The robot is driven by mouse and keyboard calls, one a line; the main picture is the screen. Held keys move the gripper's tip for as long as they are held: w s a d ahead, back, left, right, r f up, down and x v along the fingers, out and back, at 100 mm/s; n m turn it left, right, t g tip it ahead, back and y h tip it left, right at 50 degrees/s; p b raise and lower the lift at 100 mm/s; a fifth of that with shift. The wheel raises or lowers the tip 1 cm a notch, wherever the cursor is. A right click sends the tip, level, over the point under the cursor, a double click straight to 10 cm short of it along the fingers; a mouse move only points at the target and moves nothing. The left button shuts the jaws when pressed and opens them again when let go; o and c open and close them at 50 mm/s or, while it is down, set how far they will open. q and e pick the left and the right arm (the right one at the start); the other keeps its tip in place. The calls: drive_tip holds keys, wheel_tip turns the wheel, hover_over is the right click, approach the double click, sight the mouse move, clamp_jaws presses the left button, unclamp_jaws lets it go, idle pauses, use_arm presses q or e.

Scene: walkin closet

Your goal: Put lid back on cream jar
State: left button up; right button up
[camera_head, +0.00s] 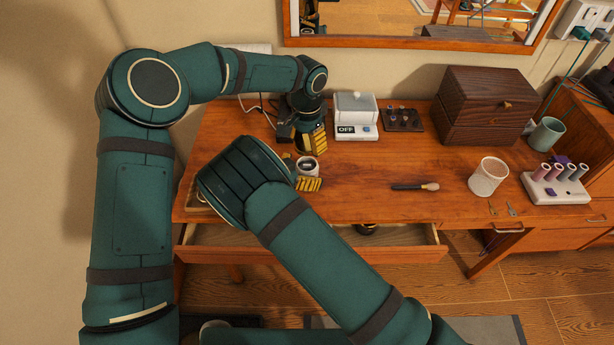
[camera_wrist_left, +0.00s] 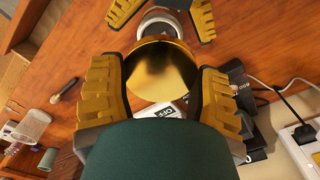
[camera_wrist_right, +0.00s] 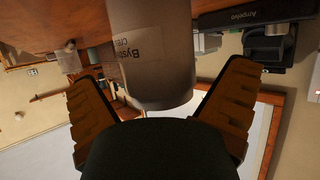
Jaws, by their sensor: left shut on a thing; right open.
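The cream jar (camera_head: 308,168) stands open on the wooden dresser top, with a dark opening facing up. In the right wrist view the jar (camera_wrist_right: 152,55) is pale with a printed label and sits between the fingers of my right gripper (camera_wrist_right: 160,105), which is open around it. The right gripper (camera_head: 299,173) partly hides the jar in the head view. My left gripper (camera_head: 312,145) is shut on the shiny gold lid (camera_wrist_left: 162,70), just behind and above the jar. In the left wrist view the jar (camera_wrist_left: 163,22) shows just beyond the lid. The lid is hidden in the head view.
A white box with an OFF display (camera_head: 356,118) stands right of the left gripper. A brush (camera_head: 414,186), a cup (camera_head: 488,176), a dark wooden box (camera_head: 487,105) and a tube rack (camera_head: 556,185) are farther right. The front drawer (camera_head: 400,252) is open. The dresser's middle is mostly clear.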

sight(307, 165)
drive_tip(key=shift+w+d+f, duration=0.25)
drive_tip(key=shift+w+d, duration=0.15)
drive_tip(key=shift+d, duration=0.05)
drive_tip(key=shift+c, duration=0.3)
drive_tip(key=c, duration=1.2)
use_arm(q)
drive_tip(key=shift+f, duration=2.5)
use_arm(e)
drive_tip(key=shift+s+f, duration=0.1)
use_arm(q)
drive_tip(key=shift+f, duration=0.85)
use_arm(e)
drive_tip(key=shift+f, duration=0.1)
